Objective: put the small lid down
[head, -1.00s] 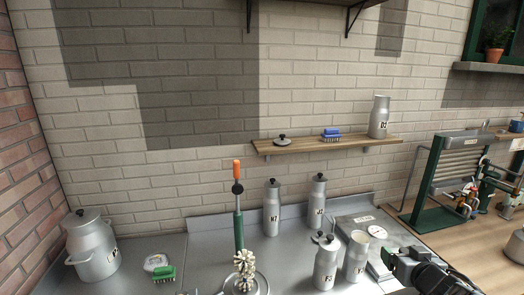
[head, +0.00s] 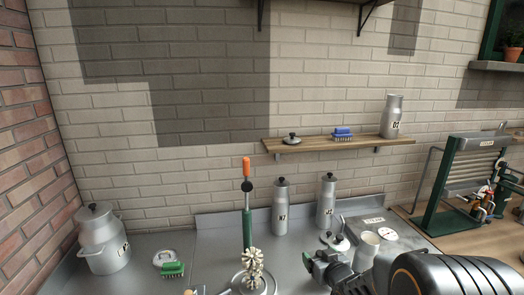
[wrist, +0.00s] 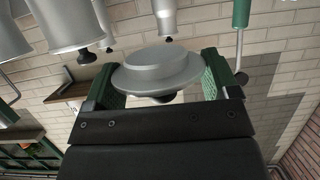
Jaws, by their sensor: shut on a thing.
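My gripper (head: 322,262) is over the steel counter (head: 215,252), in front of the can group at the right. In the wrist view its green fingers are shut on the small lid (wrist: 157,68), a grey round disc with a dark knob. That view is upside down, so the knob points up. The lid is clear of any surface visible there. In the head view I cannot make out the held lid against the gripper and cans. A lidded can behind the gripper is mostly hidden; an open can (head: 368,250) stands beside it.
Cans N7 (head: 281,207) and another (head: 326,201) stand at the back. The wall shelf (head: 350,145) bears a lid (head: 291,138), blue brush and can.

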